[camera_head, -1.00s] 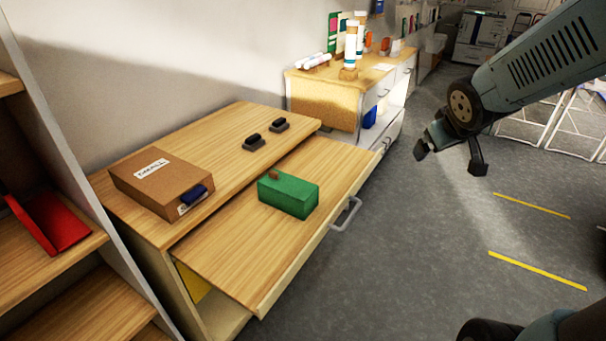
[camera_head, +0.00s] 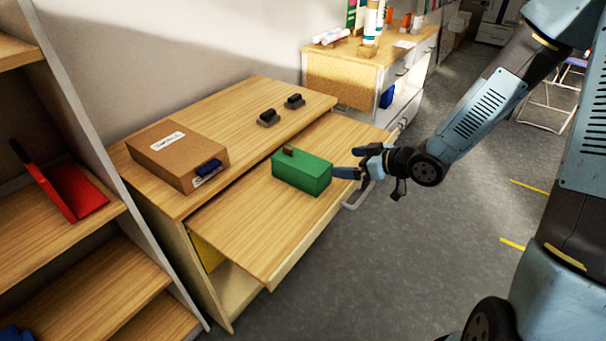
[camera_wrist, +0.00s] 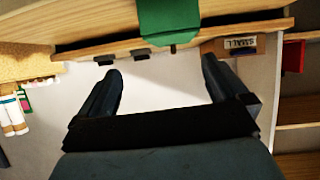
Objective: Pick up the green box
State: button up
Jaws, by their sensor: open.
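The green box (camera_head: 302,172) sits on the pulled-out wooden board (camera_head: 262,220) of the cabinet, with a small brown handle on its top. My gripper (camera_head: 350,172) is just right of the box in the head view, open and empty. In the wrist view the green box (camera_wrist: 170,20) is at the top middle, beyond the two spread fingers of my gripper (camera_wrist: 160,82). It is partly cut off by the frame's top edge. I cannot tell from the head view whether a fingertip touches the box.
A cardboard box (camera_head: 178,155) and two dark small objects (camera_head: 269,117) stand on the cabinet top behind the board. A shelf with a red object (camera_head: 72,190) is at the left. Another cabinet (camera_head: 345,80) stands at the back.

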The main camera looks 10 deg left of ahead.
jog(key=a, duration=0.1)
jog(key=y, duration=0.1)
send_near(303, 161)
jog(key=shift+g, duration=0.3)
jog(key=x, duration=0.4)
jog(key=shift+w+d, duration=0.1)
jog(key=shift+w, duration=0.2)
jog(key=shift+x, duration=2.6)
jog(key=shift+s+r, duration=0.1)
jog(key=shift+r, duration=0.05)
jog(key=c, duration=1)
